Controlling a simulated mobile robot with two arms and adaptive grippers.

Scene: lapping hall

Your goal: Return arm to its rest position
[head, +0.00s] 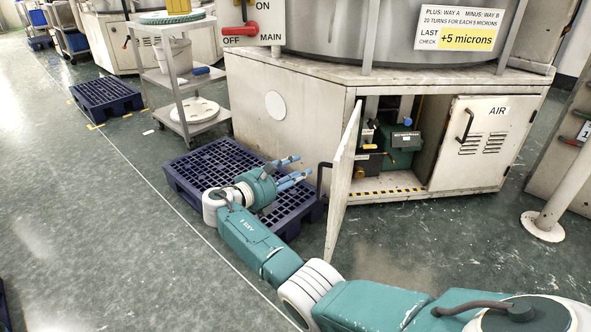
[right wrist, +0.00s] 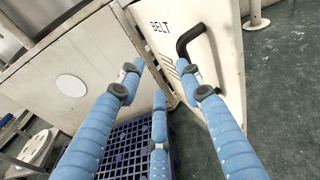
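My right arm (head: 250,237) reaches from the bottom right corner towards the middle of the head view. Its right gripper (head: 300,166) is over the dark blue pallet, just left of the open cabinet door (head: 341,190). In the right wrist view, the blue padded fingers of the gripper (right wrist: 160,76) are spread apart with nothing held between them. The door, marked BELT, and its black handle (right wrist: 186,42) show beyond the fingers. The gripper looks close to the handle, but I see no clear contact. My left gripper is not in view.
The machine cabinet (head: 290,125) stands open, with a dark green unit (head: 402,150) inside. The AIR door (head: 480,150) is on its right. A blue pallet (head: 185,188) lies under the gripper. A grey trolley (head: 190,125) stands behind. The floor at left is mostly free.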

